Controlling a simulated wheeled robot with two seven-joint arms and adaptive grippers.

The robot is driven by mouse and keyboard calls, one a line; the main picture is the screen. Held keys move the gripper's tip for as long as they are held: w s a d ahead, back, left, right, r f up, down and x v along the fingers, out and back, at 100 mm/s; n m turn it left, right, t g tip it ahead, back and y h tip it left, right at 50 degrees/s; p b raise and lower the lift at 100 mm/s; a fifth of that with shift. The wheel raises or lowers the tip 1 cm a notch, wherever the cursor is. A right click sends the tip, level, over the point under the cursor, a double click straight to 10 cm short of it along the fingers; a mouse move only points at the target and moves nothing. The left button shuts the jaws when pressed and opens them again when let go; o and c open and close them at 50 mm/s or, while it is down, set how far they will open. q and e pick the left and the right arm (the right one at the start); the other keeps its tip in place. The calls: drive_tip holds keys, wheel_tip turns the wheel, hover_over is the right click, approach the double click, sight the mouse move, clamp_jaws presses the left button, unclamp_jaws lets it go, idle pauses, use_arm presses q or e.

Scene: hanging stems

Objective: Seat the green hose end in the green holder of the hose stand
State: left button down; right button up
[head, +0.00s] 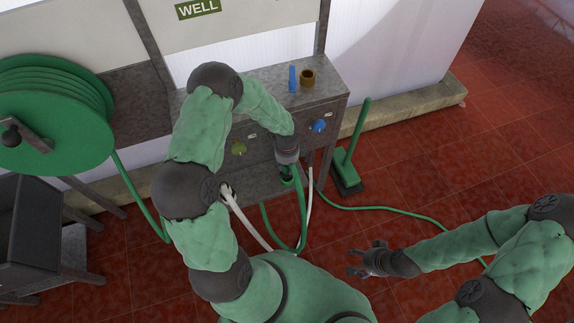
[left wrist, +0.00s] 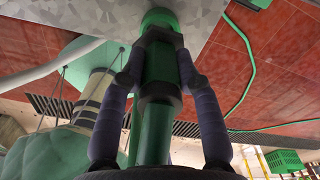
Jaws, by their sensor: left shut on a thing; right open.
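My left gripper (head: 287,172) is at the front of the grey metal hose stand (head: 262,185), low by its shelf. In the left wrist view its two fingers (left wrist: 160,75) are shut on the green hose end (left wrist: 158,62), with the green hose (left wrist: 155,135) running back from it between the fingers. A green round part (left wrist: 158,18), which looks like the green holder, is straight beyond the tip at the grey plate's edge. I cannot tell whether the tip is inside it or only against it. My right gripper (head: 362,262) is open and empty above the floor.
The green hose (head: 301,215) hangs below my left gripper beside a pale hose (head: 243,218). A green broom and dustpan (head: 349,160) stand to the right. A hose reel (head: 50,110) is at left.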

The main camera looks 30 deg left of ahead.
use_arm(q)
drive_tip(key=shift+f+b, duration=0.9)
drive_tip(key=shift+f, duration=0.45)
drive_tip(key=shift+f, duration=0.25)
idle(0.3)
drive_tip(key=c, duration=0.8)
unclamp_jaws()
drive_tip(key=shift+r, duration=0.1)
wheel_tip(320, 180, up, 12)
drive_tip(key=shift+f, duration=0.1)
